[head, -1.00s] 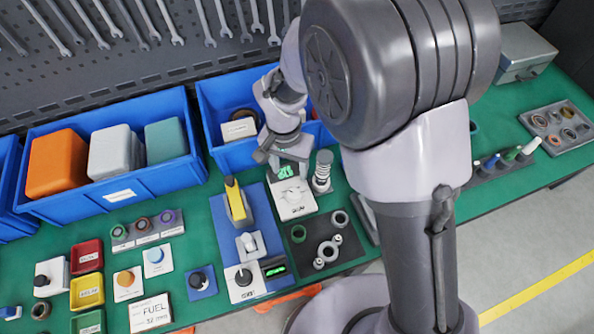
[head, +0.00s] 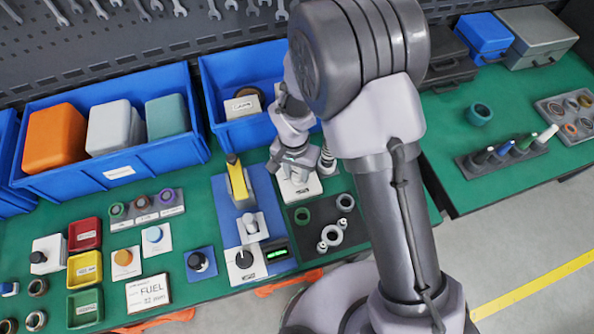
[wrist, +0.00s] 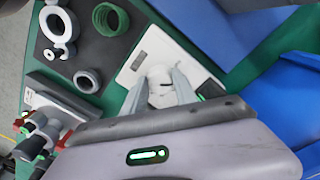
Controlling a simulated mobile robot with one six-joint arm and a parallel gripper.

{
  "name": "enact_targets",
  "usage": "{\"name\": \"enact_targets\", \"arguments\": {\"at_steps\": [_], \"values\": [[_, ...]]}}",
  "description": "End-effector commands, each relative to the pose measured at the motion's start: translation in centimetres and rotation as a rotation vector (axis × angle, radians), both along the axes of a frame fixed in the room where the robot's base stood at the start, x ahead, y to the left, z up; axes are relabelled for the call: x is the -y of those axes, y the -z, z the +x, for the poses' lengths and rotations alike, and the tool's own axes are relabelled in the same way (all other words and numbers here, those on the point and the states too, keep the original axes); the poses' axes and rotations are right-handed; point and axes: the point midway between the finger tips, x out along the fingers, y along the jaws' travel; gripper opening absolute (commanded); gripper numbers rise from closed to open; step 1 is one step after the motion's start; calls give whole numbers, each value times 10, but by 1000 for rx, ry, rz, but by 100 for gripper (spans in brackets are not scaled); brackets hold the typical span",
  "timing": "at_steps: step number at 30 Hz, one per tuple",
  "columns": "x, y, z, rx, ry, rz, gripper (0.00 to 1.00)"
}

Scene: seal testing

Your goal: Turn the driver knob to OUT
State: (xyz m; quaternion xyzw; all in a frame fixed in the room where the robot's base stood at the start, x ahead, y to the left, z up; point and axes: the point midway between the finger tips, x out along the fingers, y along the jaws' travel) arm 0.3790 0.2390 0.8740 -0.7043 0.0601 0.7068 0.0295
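The driver knob (wrist: 160,90) is a pale round knob on a white plate (wrist: 148,62) in the wrist view. In the head view the white plate (head: 300,195) stands right of the blue test panel, partly hidden by my wrist. My gripper (wrist: 160,78) is over the plate in the wrist view, its two grey fingers apart, one on each side of the knob. I see no firm contact between fingers and knob. The plate's lettering is too small to read.
A coil-like post (head: 327,160) stands close right of the plate. A dark mat (head: 345,222) with rings lies to the right. The blue panel (head: 232,210) with a yellow-topped lever is to the left. A blue bin (head: 215,105) stands behind.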

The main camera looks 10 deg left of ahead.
Motion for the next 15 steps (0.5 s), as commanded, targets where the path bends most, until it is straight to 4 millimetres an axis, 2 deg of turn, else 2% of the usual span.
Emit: {"name": "enact_targets", "arguments": {"at_steps": [1,4,5,15], "values": [[0,0,0,0,0,0,22],[0,0,0,0,0,0,2],[0,0,0,0,0,0,0],[0,0,0,0,-60,0,0]]}}
